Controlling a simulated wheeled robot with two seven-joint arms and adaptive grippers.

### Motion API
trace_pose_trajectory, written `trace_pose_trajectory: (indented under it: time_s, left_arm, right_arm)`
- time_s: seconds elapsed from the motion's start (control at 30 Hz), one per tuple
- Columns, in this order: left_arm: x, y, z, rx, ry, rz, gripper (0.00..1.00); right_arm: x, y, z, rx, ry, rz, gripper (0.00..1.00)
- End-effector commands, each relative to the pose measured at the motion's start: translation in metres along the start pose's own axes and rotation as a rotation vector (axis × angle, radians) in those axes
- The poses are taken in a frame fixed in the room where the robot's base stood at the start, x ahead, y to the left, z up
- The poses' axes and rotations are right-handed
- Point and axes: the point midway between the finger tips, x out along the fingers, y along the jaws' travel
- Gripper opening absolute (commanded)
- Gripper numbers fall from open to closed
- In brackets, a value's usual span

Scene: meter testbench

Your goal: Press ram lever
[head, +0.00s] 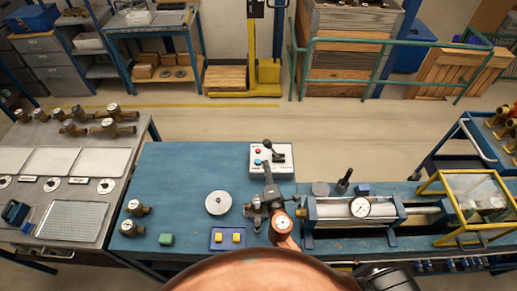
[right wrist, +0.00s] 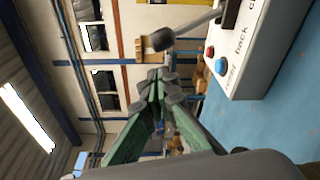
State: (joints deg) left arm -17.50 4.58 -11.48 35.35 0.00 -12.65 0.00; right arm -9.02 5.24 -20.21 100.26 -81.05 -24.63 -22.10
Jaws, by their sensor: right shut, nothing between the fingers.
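The ram lever (head: 272,149) is a short stalk with a black knob, standing up from a white control box (head: 284,164) on the blue bench. In the right wrist view the black knob (right wrist: 163,40) shows at the end of its stalk, close beyond my fingertips, with a small gap in the picture. My right gripper (head: 267,168) is in front of the box, just below the lever in the head view. Its green fingers (right wrist: 160,78) are shut and empty. Contact with the lever cannot be told. My left gripper is not in view.
The box carries a red button (right wrist: 209,51) and a blue button (right wrist: 220,67) beside the lever. A gauge fixture (head: 360,207) stands on the bench at right. A round disc (head: 218,202) and a blue tray (head: 215,246) with yellow blocks lie left of my arm.

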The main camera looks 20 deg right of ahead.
Motion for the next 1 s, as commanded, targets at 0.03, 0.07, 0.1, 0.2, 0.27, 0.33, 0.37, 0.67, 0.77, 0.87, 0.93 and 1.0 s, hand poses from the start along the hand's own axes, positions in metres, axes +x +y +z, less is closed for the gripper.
trace_pose_trajectory:
  time_s: [0.03, 0.07, 0.1, 0.2, 0.27, 0.33, 0.37, 0.67, 0.77, 0.87, 0.93, 1.0]
  left_arm:
    - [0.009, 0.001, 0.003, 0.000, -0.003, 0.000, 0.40]
    - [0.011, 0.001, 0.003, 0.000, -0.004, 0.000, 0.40]
    - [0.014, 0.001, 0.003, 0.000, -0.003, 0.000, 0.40]
    - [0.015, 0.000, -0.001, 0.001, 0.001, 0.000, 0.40]
    - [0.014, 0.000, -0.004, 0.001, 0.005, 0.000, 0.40]
    - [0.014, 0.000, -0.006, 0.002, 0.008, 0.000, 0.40]
    - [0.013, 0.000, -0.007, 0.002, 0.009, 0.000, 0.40]
    - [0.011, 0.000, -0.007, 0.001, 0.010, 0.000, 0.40]
    - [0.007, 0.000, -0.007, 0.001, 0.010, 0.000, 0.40]
    - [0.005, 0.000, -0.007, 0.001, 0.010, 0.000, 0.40]
    - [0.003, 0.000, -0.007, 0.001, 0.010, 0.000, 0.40]
    - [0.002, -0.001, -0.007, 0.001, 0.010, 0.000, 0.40]
  right_arm:
    - [0.001, -0.009, -0.004, -0.001, 0.002, 0.000, 0.00]
    - [0.001, -0.011, -0.005, -0.001, 0.003, 0.000, 0.00]
    - [0.001, -0.013, -0.006, -0.001, 0.004, 0.000, 0.00]
    - [0.001, -0.014, -0.008, -0.001, 0.007, 0.001, 0.00]
    - [0.002, -0.013, -0.009, -0.001, 0.008, 0.001, 0.00]
    - [0.002, -0.012, -0.010, -0.001, 0.010, 0.002, 0.00]
    - [0.002, -0.012, -0.010, -0.001, 0.011, 0.002, 0.00]
    - [0.014, -0.011, -0.009, -0.001, 0.009, 0.002, 0.00]
    - [0.030, -0.010, -0.009, -0.002, 0.008, 0.003, 0.00]
    - [0.049, -0.010, -0.008, -0.002, 0.007, 0.002, 0.00]
    - [0.061, -0.011, -0.008, -0.002, 0.007, 0.002, 0.00]
    - [0.073, -0.011, -0.008, -0.003, 0.007, 0.002, 0.00]
